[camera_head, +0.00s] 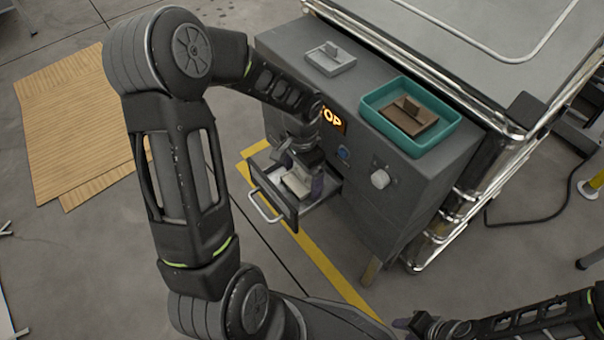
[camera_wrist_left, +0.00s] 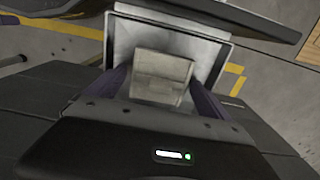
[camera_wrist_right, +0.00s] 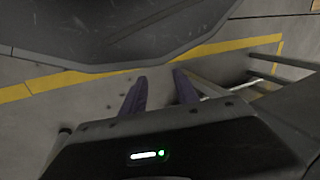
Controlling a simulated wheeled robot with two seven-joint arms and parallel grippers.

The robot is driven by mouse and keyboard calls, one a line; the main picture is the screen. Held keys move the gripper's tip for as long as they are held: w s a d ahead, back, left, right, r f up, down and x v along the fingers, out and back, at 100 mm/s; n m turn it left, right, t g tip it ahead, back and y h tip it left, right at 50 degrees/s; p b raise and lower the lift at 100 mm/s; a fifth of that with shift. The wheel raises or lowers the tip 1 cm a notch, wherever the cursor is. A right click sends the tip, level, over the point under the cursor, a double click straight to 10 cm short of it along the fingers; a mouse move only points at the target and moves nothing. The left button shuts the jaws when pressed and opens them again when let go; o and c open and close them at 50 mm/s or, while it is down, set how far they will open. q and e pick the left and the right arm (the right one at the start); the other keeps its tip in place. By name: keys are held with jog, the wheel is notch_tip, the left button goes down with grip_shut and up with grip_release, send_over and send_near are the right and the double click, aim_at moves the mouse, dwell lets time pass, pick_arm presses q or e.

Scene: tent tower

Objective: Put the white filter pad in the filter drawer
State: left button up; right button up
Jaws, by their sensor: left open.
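The white filter pad (camera_head: 297,183), off-white with a raised block on top, lies inside the pulled-out filter drawer (camera_head: 263,206) at the front of the grey cabinet. My left gripper (camera_head: 305,178) reaches down over the drawer and hides part of it. In the left wrist view the pad (camera_wrist_left: 160,68) sits between the open purple fingers (camera_wrist_left: 160,88), with the drawer's pale floor (camera_wrist_left: 123,42) around it. Whether the fingers touch the pad is not clear. My right gripper (camera_wrist_right: 160,82) is open and empty, low at the lower right of the head view (camera_head: 408,324).
On the grey cabinet (camera_head: 285,45) are a light grey block-topped pad (camera_head: 330,60) and a teal tray (camera_head: 437,141) holding a brown pad (camera_head: 409,115). A knob (camera_head: 380,179) sticks out of the front. A metal-framed cart (camera_head: 470,40) stands behind. The floor at left is open around flattened cardboard (camera_head: 75,125).

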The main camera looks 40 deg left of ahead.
aim_at(302, 173)
pick_arm(q)
notch_tip(302, 173, up, 12)
jog(key=p, duration=0.3)
jog(key=shift+p, duration=0.3)
jog(key=shift+d, duration=0.1)
